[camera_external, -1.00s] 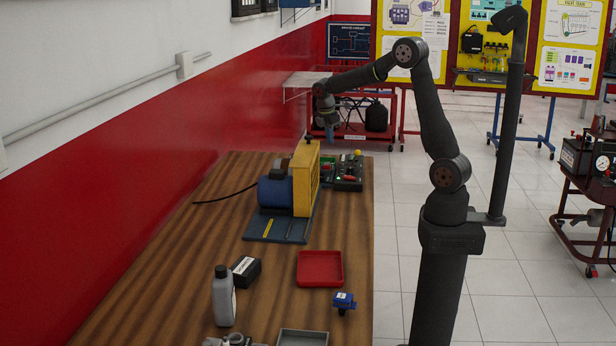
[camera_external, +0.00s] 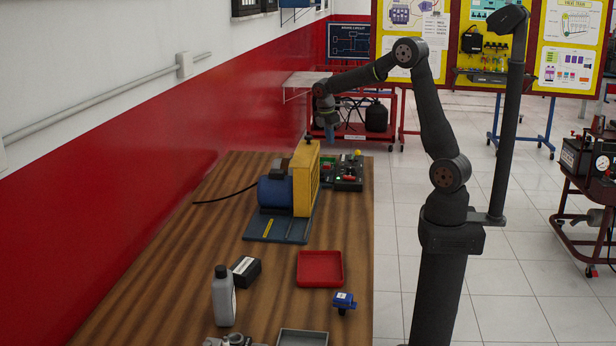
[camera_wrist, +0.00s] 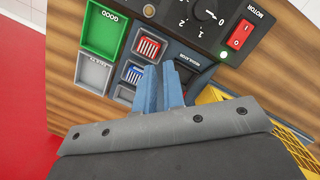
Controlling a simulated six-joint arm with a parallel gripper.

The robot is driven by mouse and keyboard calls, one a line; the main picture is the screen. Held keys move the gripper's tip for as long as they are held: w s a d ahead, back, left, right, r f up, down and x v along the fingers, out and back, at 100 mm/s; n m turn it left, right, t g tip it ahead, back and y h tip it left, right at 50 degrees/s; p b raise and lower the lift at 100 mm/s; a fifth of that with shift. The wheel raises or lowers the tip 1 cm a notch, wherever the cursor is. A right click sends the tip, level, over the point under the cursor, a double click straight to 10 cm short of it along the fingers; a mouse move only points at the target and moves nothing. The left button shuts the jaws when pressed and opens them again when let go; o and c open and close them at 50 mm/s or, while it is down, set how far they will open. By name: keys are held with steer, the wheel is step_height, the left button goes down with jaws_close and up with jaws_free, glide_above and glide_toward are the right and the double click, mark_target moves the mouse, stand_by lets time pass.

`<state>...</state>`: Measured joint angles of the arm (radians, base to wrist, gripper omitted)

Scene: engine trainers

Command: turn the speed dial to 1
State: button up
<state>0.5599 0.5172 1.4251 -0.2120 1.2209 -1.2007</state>
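The speed dial (camera_wrist: 207,10) is a dark round knob on the black control panel (camera_wrist: 212,40). It is at the top edge of the wrist view and partly cut off, with white numerals around it. In the external view the panel (camera_external: 349,173) stands at the far end of the wooden table, too small to show the dial.
A red MOTOR switch (camera_wrist: 240,35) and a green lamp (camera_wrist: 223,55) are right of the dial. A green GOOD tray (camera_wrist: 105,34) and a grey tray (camera_wrist: 93,74) lie left. The yellow guard (camera_external: 306,180) of the blue motor stands close to the panel.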

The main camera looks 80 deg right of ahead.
steer(key=o, duration=0.7)
steer(key=shift+s+r+m, duration=1)
steer(key=shift+s, duration=0.25)
steer(key=shift+o, duration=0.8)
steer(key=s+a+r+m+t+y, duration=0.1)
steer(key=s+a+r+m, duration=0.1)
steer(key=s+r+m, duration=0.2)
steer(key=shift+s+r+m+y, duration=0.25)
steer(key=shift+s+m+y, duration=0.15)
steer(key=shift+s+m, duration=0.6)
glide_toward(351, 167)
step_height(351, 167, down, 9)
steer(key=shift+a+r, duration=0.15)
steer(key=c, duration=1)
